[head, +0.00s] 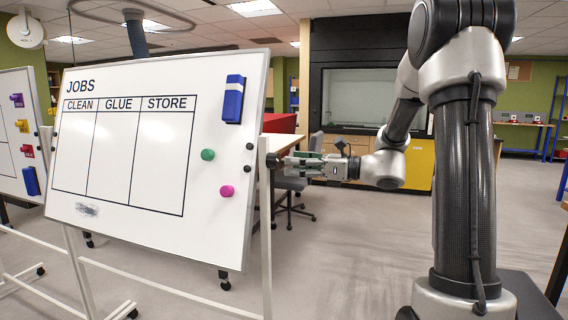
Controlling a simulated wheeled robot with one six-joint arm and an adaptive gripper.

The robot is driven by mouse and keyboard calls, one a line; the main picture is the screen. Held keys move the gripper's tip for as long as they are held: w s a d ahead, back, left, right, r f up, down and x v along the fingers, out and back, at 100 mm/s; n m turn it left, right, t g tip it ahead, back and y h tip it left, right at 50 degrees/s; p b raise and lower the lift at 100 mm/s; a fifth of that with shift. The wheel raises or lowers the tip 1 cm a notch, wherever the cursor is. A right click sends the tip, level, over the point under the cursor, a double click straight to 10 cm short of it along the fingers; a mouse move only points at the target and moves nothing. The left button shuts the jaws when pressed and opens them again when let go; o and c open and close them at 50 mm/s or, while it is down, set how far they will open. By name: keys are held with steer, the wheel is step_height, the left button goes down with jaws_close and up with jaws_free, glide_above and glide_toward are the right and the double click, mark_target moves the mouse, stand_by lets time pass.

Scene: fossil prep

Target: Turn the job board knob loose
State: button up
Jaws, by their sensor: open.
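The job board (150,215) is a white panel headed JOBS with columns CLEAN, GLUE and STORE. It leans tilted in a white stand, left of centre. A dark knob (272,160) sits on the outer side of the stand's right post (265,220). My gripper (284,161) reaches in from the right, level with the knob and pointing at it. Its fingers are open, right at the knob. Whether they touch it or stand around it is too small to tell.
A blue eraser (233,99), a green magnet (208,155) and a pink magnet (227,191) are on the board. Another board (18,150) stands at far left. A grey chair (290,184) is behind my gripper. The floor (350,260) right of the stand is clear.

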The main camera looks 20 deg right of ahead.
mark_target(279, 161)
steer(key=x, duration=0.5)
steer(key=shift+w+a, duration=0.25)
steer(key=shift+a, duration=0.1)
steer(key=c, duration=1)
steer(key=n, duration=0.4)
steer(key=shift+n, duration=0.3)
steer(key=o, duration=1)
